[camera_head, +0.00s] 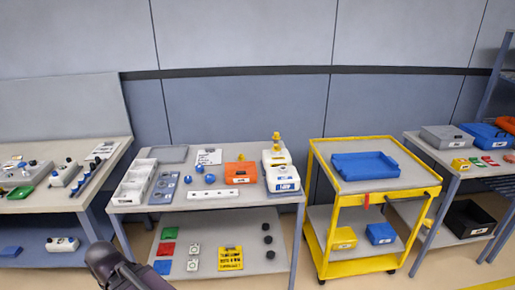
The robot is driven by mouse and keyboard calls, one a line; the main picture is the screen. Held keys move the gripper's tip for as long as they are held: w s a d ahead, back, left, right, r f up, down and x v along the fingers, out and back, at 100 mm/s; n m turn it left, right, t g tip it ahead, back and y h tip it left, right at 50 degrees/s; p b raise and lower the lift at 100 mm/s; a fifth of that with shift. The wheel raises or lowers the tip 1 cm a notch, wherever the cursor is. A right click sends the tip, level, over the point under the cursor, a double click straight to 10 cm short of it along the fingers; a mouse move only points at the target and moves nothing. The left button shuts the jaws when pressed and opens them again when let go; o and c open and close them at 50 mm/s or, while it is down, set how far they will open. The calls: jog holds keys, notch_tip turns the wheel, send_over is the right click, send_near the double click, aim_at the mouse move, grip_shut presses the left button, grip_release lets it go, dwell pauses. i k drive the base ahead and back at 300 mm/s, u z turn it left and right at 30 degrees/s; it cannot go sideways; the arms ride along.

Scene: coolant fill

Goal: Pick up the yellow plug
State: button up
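A small yellow piece (276,140) stands upright on top of a white unit (273,159) at the back right of the middle workbench. It looks like the yellow plug, but it is too small to tell its exact shape or how it is seated. A dark part of my arm shows at the bottom left, in front of the middle workbench. My gripper is not in view.
The middle workbench (226,174) also holds a white box with a blue label (282,178), an orange box (240,173), blue knobs and a white tray (134,182). A yellow cart (363,223) with a blue tray (365,166) stands to its right. Benches flank both sides.

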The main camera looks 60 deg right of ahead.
aim_at(276, 148)
jog(key=u, duration=0.55)
jog(key=i, duration=1.4)
jog(key=z, duration=2.1)
